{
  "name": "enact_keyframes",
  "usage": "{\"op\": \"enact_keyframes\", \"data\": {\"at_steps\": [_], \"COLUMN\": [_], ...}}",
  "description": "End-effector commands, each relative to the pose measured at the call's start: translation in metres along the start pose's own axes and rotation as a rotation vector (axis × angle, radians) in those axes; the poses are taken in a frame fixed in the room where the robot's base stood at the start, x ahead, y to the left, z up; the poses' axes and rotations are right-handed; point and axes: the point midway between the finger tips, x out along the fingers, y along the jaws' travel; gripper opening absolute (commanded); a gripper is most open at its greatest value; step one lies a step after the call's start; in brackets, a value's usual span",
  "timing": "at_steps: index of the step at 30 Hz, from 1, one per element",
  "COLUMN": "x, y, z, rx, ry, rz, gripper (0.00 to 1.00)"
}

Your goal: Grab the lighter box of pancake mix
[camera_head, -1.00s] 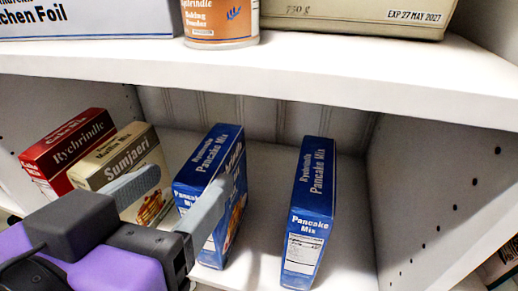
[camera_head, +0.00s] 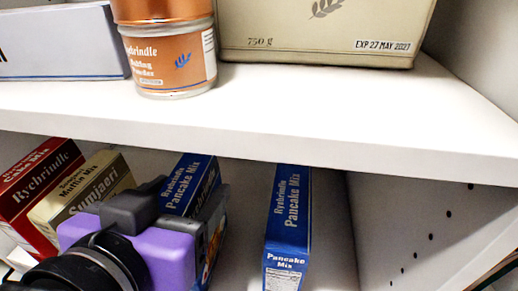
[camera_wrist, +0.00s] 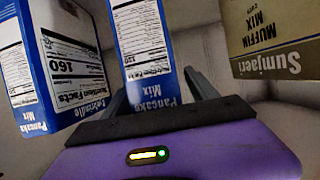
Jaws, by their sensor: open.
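Two blue pancake mix boxes stand on the lower shelf, a left one (camera_head: 187,184) and a right one (camera_head: 288,213). No weight is legible on either. My gripper (camera_head: 207,200) is at the left box and partly covers it; its fingers are mostly hidden in the head view. In the wrist view my gripper (camera_wrist: 158,92) is open, with the left box (camera_wrist: 148,50) between its fingers. Whether they touch it I cannot tell. The right box (camera_wrist: 62,65) stands outside the fingers, at the left of the wrist view.
A tan muffin mix box (camera_head: 85,188) and a red cake mix box (camera_head: 38,192) stand left of my gripper. The upper shelf (camera_head: 270,125) overhangs, holding an orange baking powder tin (camera_head: 170,55) and a beige box (camera_head: 320,35). A side wall (camera_head: 420,225) bounds the right.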

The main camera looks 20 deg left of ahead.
Motion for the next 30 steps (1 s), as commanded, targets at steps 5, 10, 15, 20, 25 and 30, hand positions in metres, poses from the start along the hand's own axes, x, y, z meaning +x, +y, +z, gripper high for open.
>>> {"op": "enact_keyframes", "data": {"at_steps": [5,10,15,20,25,30], "x": [0.0021,0.0019,0.0018,0.0017,0.0016,0.0009], "y": [-0.0003,-0.0003,-0.0003,-0.0003,-0.0003,-0.0002], "z": [0.0004,0.0003,0.0002,0.0001,0.0,-0.0024], "rx": [0.0,0.0,0.0,0.0,0.0,0.001], "ry": [0.0,0.0,0.0,0.0,0.001,0.001], "rz": [-0.001,-0.001,-0.001,-0.001,-0.001,-0.001], "gripper": [0.67,0.48,0.14,0.0,0.0,0.0]}}
